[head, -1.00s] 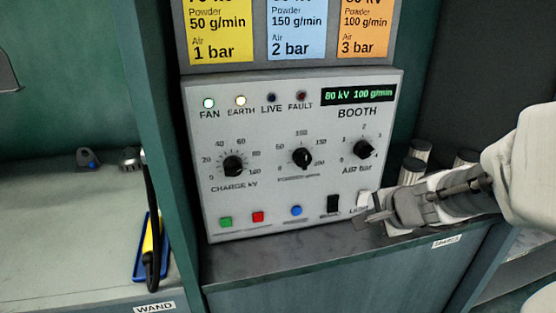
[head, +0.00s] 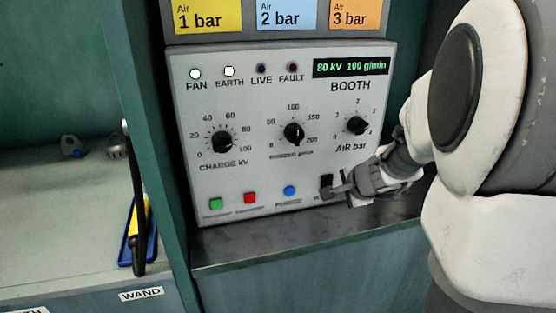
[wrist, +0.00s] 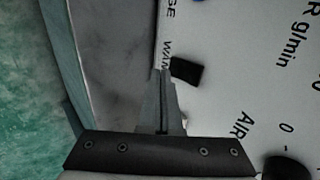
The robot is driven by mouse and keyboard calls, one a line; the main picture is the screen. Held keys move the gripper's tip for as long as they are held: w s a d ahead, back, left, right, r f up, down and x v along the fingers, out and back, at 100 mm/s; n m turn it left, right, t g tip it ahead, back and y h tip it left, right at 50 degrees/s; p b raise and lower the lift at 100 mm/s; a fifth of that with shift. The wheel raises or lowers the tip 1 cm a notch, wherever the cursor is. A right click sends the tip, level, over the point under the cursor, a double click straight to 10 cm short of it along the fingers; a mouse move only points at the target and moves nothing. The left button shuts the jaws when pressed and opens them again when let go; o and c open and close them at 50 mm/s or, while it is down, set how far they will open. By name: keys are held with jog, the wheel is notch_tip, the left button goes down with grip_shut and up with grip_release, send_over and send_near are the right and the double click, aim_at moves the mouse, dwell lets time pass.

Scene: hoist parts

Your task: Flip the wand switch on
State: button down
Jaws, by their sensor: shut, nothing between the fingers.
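The wand switch (head: 326,182) is a black rocker at the lower right of the booth panel. It also shows in the wrist view (wrist: 186,71), beside a partly hidden label beginning "WAN". My gripper (head: 334,191) is at the switch's lower edge in the head view, its fingers together and empty. In the wrist view the closed fingertips (wrist: 160,74) lie just left of the switch, over the label. I cannot tell whether they touch the switch or panel. Which way the rocker is tipped is too small to tell.
The booth panel (head: 250,165) has knobs, a blue button (head: 290,191), a red button (head: 250,198) and a green button (head: 215,204). FAN and EARTH lamps are lit; LIVE and FAULT are dark. A clear ledge (head: 270,246) runs below.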

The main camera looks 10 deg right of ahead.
jog(key=shift+w+f, duration=0.1)
jog(key=shift+w, duration=0.9)
jog(key=shift+w+f, duration=0.1)
jog(key=shift+w, duration=0.1)
jog(key=shift+r+p, duration=0.5)
jog(key=shift+r, duration=0.35)
